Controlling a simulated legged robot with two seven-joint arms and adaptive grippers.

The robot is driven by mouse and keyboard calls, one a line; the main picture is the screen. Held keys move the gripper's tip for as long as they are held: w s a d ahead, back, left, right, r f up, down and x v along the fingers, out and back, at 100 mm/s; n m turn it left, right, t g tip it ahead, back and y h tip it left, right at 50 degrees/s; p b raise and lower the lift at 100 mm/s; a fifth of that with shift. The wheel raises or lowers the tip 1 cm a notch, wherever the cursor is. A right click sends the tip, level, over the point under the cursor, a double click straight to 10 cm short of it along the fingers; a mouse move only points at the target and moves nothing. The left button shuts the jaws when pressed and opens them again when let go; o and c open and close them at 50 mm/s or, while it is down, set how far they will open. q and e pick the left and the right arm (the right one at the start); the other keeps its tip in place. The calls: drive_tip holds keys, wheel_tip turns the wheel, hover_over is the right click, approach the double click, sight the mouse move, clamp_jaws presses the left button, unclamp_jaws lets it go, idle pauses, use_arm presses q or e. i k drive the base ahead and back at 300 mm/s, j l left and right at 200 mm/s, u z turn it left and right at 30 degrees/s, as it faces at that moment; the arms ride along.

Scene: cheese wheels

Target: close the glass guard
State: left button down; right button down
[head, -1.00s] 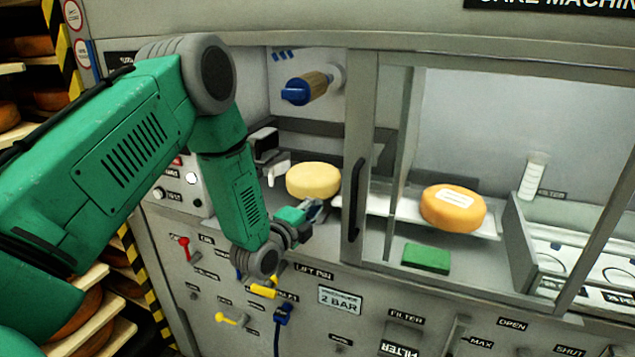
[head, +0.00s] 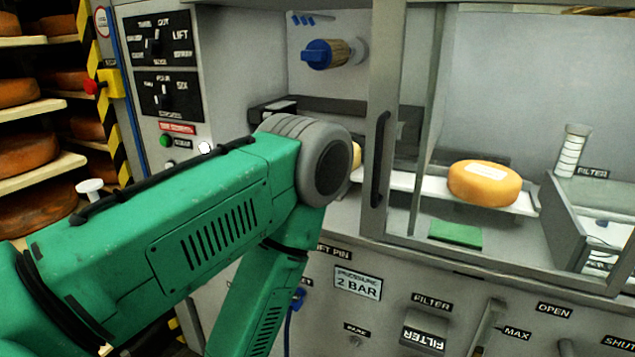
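The glass guard (head: 385,70) is a framed glass pane with a dark vertical handle (head: 379,160) on its left edge. It covers the middle of the machine's front, and the bay to its left is uncovered. My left arm crosses the lower left of the view and bends down in front of the machine, left of the handle. Its gripper is below the picture edge. My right arm and gripper do not show.
An orange cheese wheel (head: 485,183) sits on a white tray behind the glass, above a green block (head: 455,234). A pale cheese (head: 356,155) is mostly hidden by my arm. Control panels (head: 160,60) and cheese shelves (head: 40,165) stand left.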

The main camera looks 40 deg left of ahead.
sight(389, 17)
drive_tip(key=l+u, duration=0.25)
drive_tip(key=u, duration=0.2)
drive_tip(key=l+u, duration=0.25)
drive_tip(key=u, duration=0.25)
drive_tip(key=k+l+u, duration=0.15)
drive_tip(key=u, duration=0.3)
drive_tip(key=k+l+u, duration=0.2)
drive_tip(key=k+l, duration=0.3)
drive_tip(key=l, duration=0.25)
drive_tip(key=k+l+u, duration=0.25)
drive_tip(key=k+l, duration=0.35)
drive_tip(key=l, duration=0.1)
